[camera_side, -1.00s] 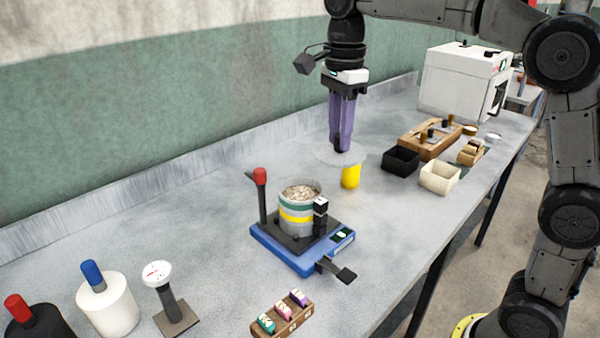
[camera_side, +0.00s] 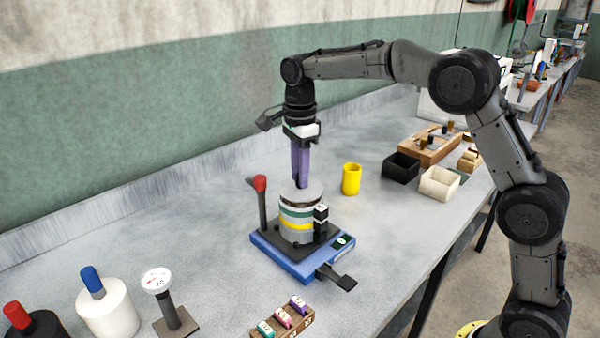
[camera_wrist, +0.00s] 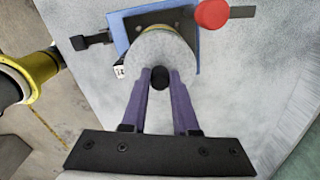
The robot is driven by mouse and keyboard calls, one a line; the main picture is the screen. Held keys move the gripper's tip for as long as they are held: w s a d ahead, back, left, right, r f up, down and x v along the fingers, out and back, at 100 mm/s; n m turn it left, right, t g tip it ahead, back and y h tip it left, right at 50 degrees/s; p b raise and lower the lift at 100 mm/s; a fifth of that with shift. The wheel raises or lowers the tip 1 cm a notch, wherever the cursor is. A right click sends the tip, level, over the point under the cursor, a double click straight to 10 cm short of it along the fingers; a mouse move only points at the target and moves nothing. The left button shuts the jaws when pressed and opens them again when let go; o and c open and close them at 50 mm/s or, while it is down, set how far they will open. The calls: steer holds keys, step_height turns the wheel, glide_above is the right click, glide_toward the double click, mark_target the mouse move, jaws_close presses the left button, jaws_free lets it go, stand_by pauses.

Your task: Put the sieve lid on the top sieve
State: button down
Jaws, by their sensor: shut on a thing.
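The sieve lid is a flat grey disc (camera_side: 301,192) with a dark knob (camera_wrist: 159,78). My gripper (camera_side: 300,184) is shut on that knob, its purple fingers pointing down. The lid is level and right over the top sieve of the stack (camera_side: 296,217), which has green and yellow bands. A thin dark gap seems to show under the lid, so I cannot tell whether it touches the rim. In the wrist view the lid (camera_wrist: 160,50) hides most of the stack. The stack stands on a blue shaker base (camera_side: 285,258).
A red-knobbed lever (camera_side: 261,196) rises just left of the stack, and a small black block (camera_side: 321,222) stands at its right. A yellow cup (camera_side: 351,179) stands behind to the right. Black (camera_side: 401,167) and cream (camera_side: 439,183) bins are farther right.

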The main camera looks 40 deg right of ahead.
steer(key=shift+f, duration=0.65)
steer(key=c, duration=0.7)
jaws_free()
step_height(320, 180, up, 12)
steer(key=s+r+n+t, duration=0.2)
steer(key=s+r+n, duration=0.3)
steer(key=s, duration=0.4)
steer(key=s+f+n+t, duration=0.1)
steer(key=s+f+n, duration=0.3)
steer(key=s, duration=0.3)
steer(key=s+d+f+n+t, duration=0.1)
steer(key=s+f+n, duration=0.4)
steer(key=s, duration=0.3)
steer(key=s+d+f+n+t, duration=0.1)
steer(key=s+f+n, duration=0.3)
steer(key=s+n, duration=0.3)
steer(key=shift+s+d+f+t, duration=0.1)
steer(key=shift+s+f+t, duration=0.25)
steer(key=shift+s, duration=0.25)
